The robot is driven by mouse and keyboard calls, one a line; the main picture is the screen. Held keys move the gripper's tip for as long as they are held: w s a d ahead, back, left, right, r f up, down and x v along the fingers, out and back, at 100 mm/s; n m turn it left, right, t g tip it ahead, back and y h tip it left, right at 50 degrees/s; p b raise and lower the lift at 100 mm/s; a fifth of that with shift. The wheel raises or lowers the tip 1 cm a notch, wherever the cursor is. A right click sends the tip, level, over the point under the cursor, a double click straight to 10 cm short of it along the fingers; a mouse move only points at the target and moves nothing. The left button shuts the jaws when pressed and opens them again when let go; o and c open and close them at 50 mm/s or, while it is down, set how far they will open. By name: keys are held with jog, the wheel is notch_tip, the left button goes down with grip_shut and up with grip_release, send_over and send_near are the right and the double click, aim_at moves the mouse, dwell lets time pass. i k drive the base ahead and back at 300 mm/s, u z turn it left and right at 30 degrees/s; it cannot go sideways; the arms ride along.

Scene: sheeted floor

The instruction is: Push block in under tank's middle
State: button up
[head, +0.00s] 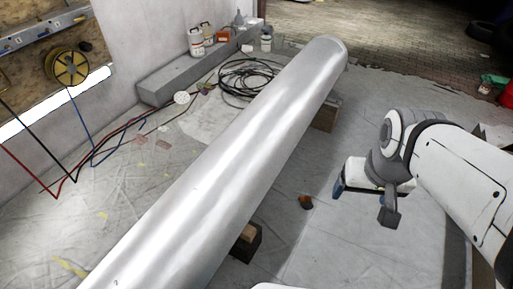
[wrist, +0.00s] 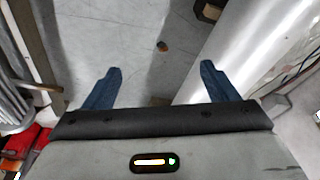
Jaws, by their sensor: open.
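The tank (head: 215,165) is a long silver cylinder lying diagonally across the head view; it fills the right of the wrist view (wrist: 240,60). A small orange-brown piece, perhaps the block (head: 306,201), lies on the floor right of the tank, apart from it. It also shows in the wrist view (wrist: 162,46), ahead of and between the fingers. My gripper (head: 363,206) is open and empty, right of this piece in the head view. Its two blue fingers show in the wrist view (wrist: 160,70), touching nothing visible. The floor under the tank's middle is mostly hidden.
Wooden supports stand under the tank, a near one (head: 246,242) and a far one (head: 325,115). The sheeted floor right of the tank is mostly clear. Coiled black cable (head: 248,80) and hoses lie beyond the tank, by a grey ledge (head: 185,75).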

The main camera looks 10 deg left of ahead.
aim_at(248, 233)
jog(key=z, duration=0.15)
jog(key=k, duration=0.9)
jog(key=u, duration=0.6)
jog(key=i, duration=1)
jog(key=u, duration=0.05)
